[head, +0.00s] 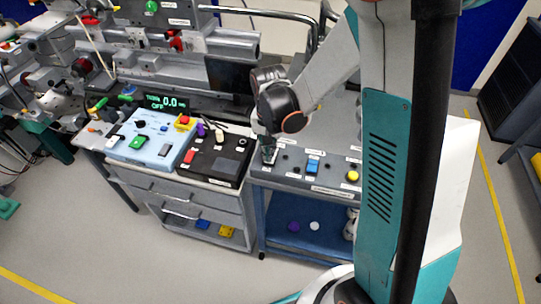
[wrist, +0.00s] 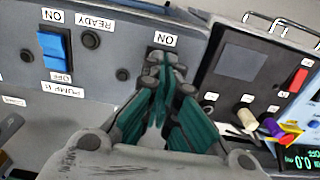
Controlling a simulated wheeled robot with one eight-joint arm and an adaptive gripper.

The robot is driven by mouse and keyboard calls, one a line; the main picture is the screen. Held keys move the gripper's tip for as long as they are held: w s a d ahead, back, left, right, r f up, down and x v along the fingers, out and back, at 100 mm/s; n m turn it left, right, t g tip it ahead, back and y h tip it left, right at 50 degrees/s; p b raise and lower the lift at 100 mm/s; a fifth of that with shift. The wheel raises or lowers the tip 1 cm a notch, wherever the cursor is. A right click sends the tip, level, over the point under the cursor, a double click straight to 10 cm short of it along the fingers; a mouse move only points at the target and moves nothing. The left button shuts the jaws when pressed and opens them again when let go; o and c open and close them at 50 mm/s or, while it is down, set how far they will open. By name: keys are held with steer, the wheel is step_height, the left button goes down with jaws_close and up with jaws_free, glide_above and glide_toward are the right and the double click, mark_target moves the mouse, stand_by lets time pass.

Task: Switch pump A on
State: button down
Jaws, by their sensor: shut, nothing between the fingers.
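The grey pump panel (head: 297,175) stands at centre right in the head view and fills the upper left of the wrist view (wrist: 115,55), upside down. My gripper (head: 268,160) is shut and empty over the panel's left end. In the wrist view, its fingertips (wrist: 163,75) are at the panel face, just below an ON label (wrist: 164,39). The switch belonging to that label is hidden behind the fingers, so its position and any contact cannot be told. A blue rocker switch (wrist: 54,50) marked PUMP B, with ON and OFF labels, sits to the left.
A dark READY lamp (wrist: 91,39) sits beside the blue rocker. A black control box (head: 216,156) and a light blue box (head: 141,140) stand left of the panel. A yellow button (head: 352,176) is at the panel's right. A rail (head: 262,13) runs behind.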

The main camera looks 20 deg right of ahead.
steer(key=shift+f+b, duration=0.95)
steer(key=shift+f, duration=0.15)
stand_by(0.6)
steer(key=shift+r, duration=0.1)
steer(key=shift+r+p, duration=2.35)
steer(key=shift+r, duration=1.15)
steer(key=shift+s+r, duration=0.1)
steer(key=shift+r, duration=0.1)
steer(key=s+r+n+t+b, duration=0.5)
steer(key=s+r+n+t, duration=0.2)
steer(key=s+r, duration=0.4)
steer(key=shift+s+r+b, duration=0.4)
steer(key=shift+s, duration=1.5)
